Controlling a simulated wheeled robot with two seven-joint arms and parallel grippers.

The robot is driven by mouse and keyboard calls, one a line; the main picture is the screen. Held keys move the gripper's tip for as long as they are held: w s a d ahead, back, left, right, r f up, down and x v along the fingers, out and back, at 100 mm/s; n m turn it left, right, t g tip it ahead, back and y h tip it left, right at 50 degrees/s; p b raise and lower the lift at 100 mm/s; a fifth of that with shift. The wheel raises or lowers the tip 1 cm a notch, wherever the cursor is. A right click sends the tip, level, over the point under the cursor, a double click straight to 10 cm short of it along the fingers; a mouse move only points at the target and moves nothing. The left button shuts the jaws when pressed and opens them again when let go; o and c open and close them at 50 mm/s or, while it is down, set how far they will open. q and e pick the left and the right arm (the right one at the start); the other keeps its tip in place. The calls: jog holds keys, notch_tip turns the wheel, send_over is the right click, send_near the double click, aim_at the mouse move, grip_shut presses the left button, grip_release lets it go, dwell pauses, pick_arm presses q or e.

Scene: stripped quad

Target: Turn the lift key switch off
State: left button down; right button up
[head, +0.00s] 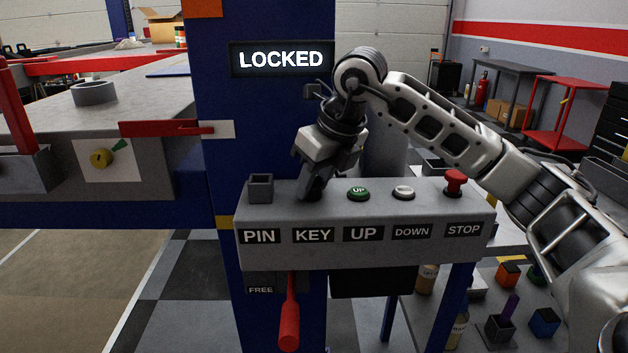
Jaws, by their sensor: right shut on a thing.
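The grey control box (470,232) stands in front of the blue lift post (220,110). Its front carries the labels PIN, KEY, UP, DOWN and STOP. My right gripper (313,192) points down at the top of the box above the KEY label (313,235). It is shut on the key switch there, which its fingers hide, so the key's angle cannot be told. A lit sign (281,59) on the post reads LOCKED. My left gripper is not in view.
Beside my right gripper are an empty square PIN socket (260,188), the green UP button (358,193), the white DOWN button (404,192) and the red STOP button (454,182). A red lever (289,315) hangs below the box by a FREE label.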

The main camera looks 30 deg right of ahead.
jog(key=n, duration=0.1)
jog(key=n+y, duration=0.1)
jog(key=shift+w+d+r+n+p, duration=0.1)
jog(key=shift+d+r+n+p, duration=0.05)
jog(key=shift+n+p, duration=0.2)
jog(key=shift+n+g+y+p, duration=0.4)
jog(key=shift+n+g, duration=0.1)
jog(key=shift+n, duration=0.65)
pick_arm(q)
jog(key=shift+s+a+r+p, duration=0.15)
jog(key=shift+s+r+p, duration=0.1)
jog(key=shift+p, duration=0.1)
pick_arm(e)
jog(key=shift+w+n+g, duration=0.1)
jog(key=shift+n+g, duration=0.2)
jog(key=shift+n, duration=0.6)
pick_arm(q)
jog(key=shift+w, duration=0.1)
pick_arm(e)
jog(key=o, duration=0.9)
jog(key=shift+d, duration=0.1)
jog(key=shift+o, duration=0.2)
jog(key=shift+y, duration=0.3)
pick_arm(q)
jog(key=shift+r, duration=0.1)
pick_arm(e)
jog(key=shift+f, duration=0.2)
